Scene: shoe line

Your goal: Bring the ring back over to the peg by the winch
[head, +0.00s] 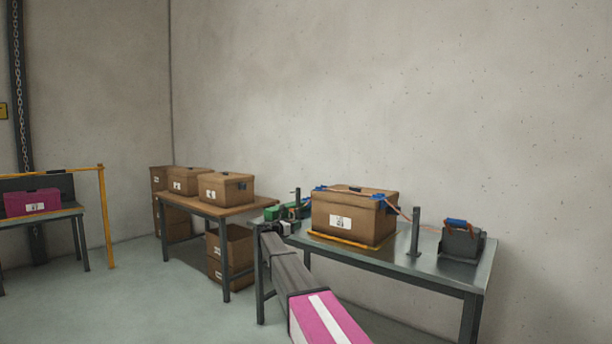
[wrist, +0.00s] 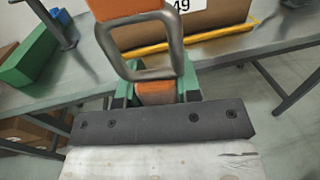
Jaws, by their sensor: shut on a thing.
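My gripper (wrist: 153,92) is shut on the orange tab of the ring (wrist: 172,73), a grey metal loop with orange webbing. In the head view my gripper (head: 287,226) is at the left end of the metal table (head: 440,272); I cannot make out the ring there. The peg by the winch (head: 415,232) is a dark upright post at the table's right, with nothing seen around it. The winch (head: 460,242), grey with a blue and orange top, stands right of it. Another dark peg (head: 298,194) is at the left end; a post shows in the wrist view (wrist: 45,18).
A brown box (head: 352,220) with blue corner pieces and a strap sits mid-table on a yellow-edged base, between my gripper and the winch peg. A green block (wrist: 32,65) lies at the table's left end. A wooden table (head: 240,207) with boxes stands further left.

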